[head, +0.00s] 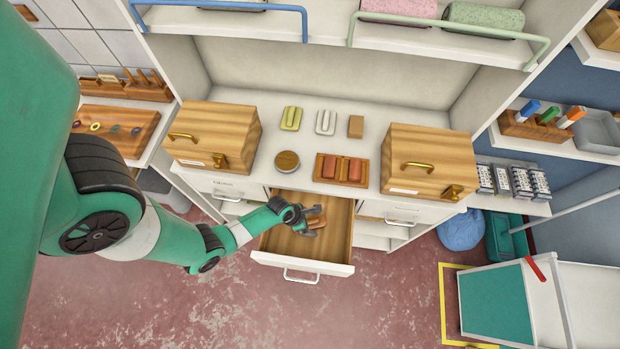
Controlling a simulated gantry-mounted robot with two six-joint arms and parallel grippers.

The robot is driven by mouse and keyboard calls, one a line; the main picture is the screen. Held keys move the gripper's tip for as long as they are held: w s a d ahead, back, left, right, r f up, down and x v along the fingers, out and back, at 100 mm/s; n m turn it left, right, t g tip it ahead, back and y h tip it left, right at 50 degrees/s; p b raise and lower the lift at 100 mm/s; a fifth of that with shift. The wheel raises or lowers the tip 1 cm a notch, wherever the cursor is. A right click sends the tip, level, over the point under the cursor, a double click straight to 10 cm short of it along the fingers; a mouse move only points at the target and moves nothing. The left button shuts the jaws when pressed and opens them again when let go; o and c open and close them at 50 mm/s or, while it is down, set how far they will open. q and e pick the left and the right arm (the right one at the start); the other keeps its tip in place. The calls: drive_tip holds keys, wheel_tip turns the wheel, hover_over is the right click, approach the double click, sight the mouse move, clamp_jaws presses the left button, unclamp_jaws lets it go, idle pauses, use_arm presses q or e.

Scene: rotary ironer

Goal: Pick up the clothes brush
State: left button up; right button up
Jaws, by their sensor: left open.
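A brown wooden piece that looks like the clothes brush (317,222) lies in the open drawer (338,232), partly hidden by my gripper. My left gripper (312,221) reaches into the drawer from the left, with its open fingers close around or just above the brush. I cannot tell whether the fingers touch it. My right gripper is not in view.
Above the drawer, the counter holds two wooden boxes (222,130) (425,150) with brass handles, a round wooden-topped tin (287,161), a wooden tray (319,175) with reddish blocks, and small blocks. The drawer front (300,262) sticks out over the red floor.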

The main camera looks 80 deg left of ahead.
sight(310, 222)
use_arm(q)
drive_tip(key=shift+f, duration=0.1)
clamp_jaws()
wheel_tip(310, 222, up, 10)
drive_tip(key=p, duration=0.7)
drive_tip(key=c, duration=0.7)
unclamp_jaws()
drive_tip(key=c, duration=0.6)
